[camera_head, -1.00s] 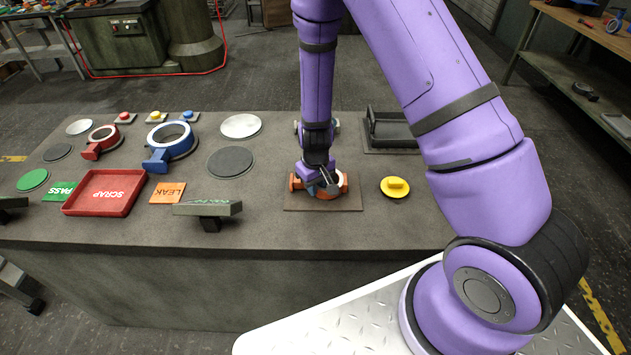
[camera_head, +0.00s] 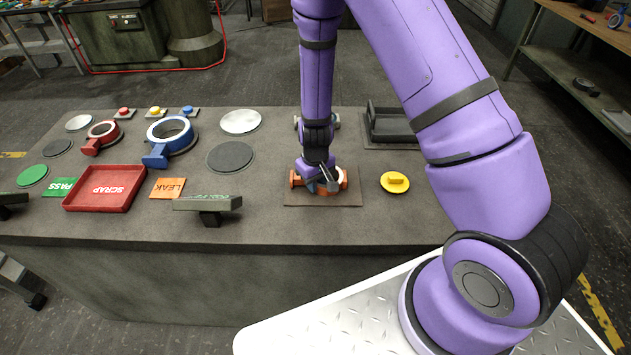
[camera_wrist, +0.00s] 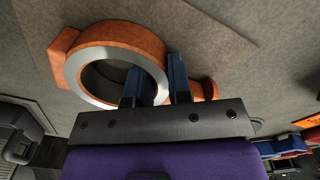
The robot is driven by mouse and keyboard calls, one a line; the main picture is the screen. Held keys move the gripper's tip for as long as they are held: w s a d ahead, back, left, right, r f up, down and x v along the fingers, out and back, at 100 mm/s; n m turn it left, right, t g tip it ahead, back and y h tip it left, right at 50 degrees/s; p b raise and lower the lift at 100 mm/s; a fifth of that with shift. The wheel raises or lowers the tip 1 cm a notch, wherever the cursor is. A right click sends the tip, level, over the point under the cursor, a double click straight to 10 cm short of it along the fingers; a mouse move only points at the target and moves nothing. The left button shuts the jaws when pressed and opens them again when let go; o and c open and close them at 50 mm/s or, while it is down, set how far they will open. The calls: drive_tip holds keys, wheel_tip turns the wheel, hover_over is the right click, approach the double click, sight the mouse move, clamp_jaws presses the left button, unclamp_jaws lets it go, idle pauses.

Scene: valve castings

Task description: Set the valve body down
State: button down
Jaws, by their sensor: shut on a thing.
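The orange valve body (camera_head: 343,182) is a ring with stubs on its sides. It is low over, or resting on, a brown square mat (camera_head: 350,200) on the bench; I cannot tell which. My gripper (camera_head: 325,186) reaches down from above and is shut on the ring's wall. In the wrist view the valve body (camera_wrist: 148,40) shows a bright machined rim and an open bore. There the fingers of my gripper (camera_wrist: 157,85) straddle the ring wall, one inside the bore and one outside. My gripper and forearm hide part of the ring in the head view.
A yellow knobbed disc (camera_head: 395,182) lies right of the mat. A black tray (camera_head: 390,126) stands behind it. To the left are a small tilted panel (camera_head: 208,203), a LEAK card (camera_head: 168,188), a red SCRAP tray (camera_head: 104,188), a blue ring (camera_head: 155,158) and a red ring (camera_head: 90,146).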

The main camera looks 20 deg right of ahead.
drive_tip(key=c, duration=1)
unclamp_jaws()
drive_tip(key=shift+r, duration=0.1)
wheel_tip(320, 180, up, 11)
drive_tip(key=shift+f, duration=0.15)
